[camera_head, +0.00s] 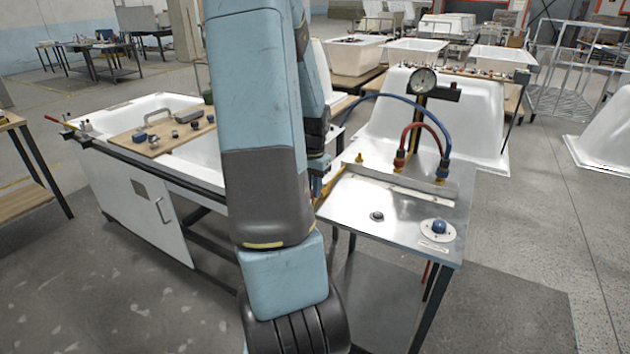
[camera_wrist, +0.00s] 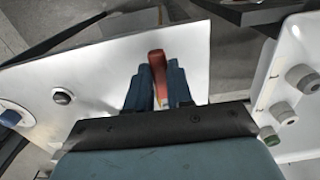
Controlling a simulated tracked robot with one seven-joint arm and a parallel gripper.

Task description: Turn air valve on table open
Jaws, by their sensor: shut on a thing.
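The air valve's red handle (camera_wrist: 157,62) stands between the two blue-grey fingers of my gripper (camera_wrist: 157,80) in the wrist view. My gripper is shut on this handle, near the edge of the metal table (camera_wrist: 105,55). A little yellow shows below the handle, between the fingers; the rest of the valve body is hidden. In the head view, my gripper (camera_head: 319,168) is partly behind my arm at the left edge of the metal table (camera_head: 395,240). The handle cannot be made out clearly there.
On the table are a pressure gauge (camera_head: 423,80) on a post, a blue hose (camera_head: 405,98), a red hose (camera_head: 422,126), a blue button (camera_head: 440,226) and a small dark knob (camera_head: 377,216). A white tub bench (camera_head: 135,205) stands left. White tub shells (camera_head: 465,115) stand behind.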

